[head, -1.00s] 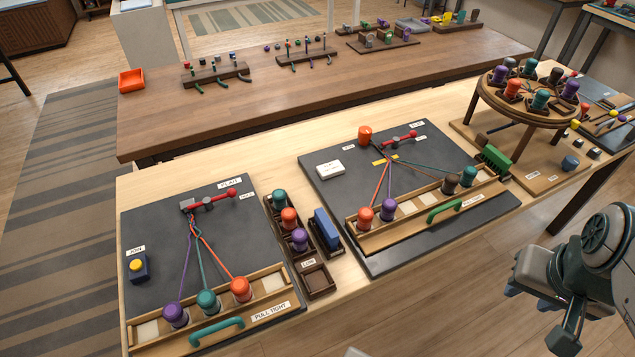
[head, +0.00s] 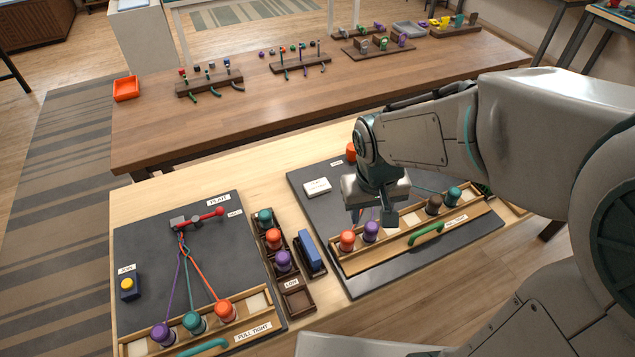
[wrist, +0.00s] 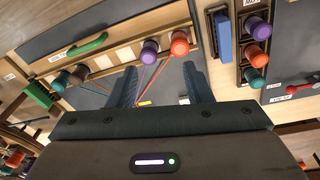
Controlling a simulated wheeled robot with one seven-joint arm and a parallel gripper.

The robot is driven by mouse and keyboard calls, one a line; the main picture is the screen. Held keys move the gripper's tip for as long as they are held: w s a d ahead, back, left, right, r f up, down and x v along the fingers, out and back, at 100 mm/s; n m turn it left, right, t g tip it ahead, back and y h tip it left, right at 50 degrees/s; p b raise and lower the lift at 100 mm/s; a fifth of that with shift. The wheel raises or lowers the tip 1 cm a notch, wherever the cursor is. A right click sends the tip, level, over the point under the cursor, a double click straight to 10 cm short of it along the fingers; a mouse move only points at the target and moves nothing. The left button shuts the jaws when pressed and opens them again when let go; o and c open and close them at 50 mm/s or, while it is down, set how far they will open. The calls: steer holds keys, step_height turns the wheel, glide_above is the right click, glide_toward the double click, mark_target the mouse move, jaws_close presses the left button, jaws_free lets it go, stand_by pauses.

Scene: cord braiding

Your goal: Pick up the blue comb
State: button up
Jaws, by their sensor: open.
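The blue comb (head: 311,250) stands in a narrow dark holder (head: 322,270) between the two dark boards. It also shows in the wrist view (wrist: 223,38), above and right of the fingers. My gripper (head: 372,215) is open and empty above the right board, to the right of the comb and higher than it. In the wrist view, my two fingers (wrist: 160,85) are spread with cords and the board visible between them. The comb is apart from both fingers.
A dark rack with teal, orange and purple bobbins (head: 273,240) stands left of the comb. Orange and purple bobbins (head: 370,231) stand on the right board's wooden tray, below my gripper. The left board (head: 140,235) holds three corded bobbins. Bare table (head: 250,200) lies behind the rack.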

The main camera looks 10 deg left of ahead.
mark_target(309, 244)
steer(key=a+f+n+g+p, duration=0.1)
steer(key=a+f+n+p, duration=0.25)
steer(key=a, duration=0.75)
steer(key=shift+m, duration=0.25)
steer(key=f, duration=0.8)
steer(key=shift+a+p, duration=0.35)
steer(key=shift+p, duration=0.05)
steer(key=shift+w+a+f+p, duration=0.15)
steer(key=shift+f+p, duration=0.2)
steer(key=shift+f, duration=0.95)
steer(key=shift+w+a+f+p, duration=0.15)
steer(key=shift+f+p, duration=0.15)
steer(key=shift+f, duration=1)
jaws_close()
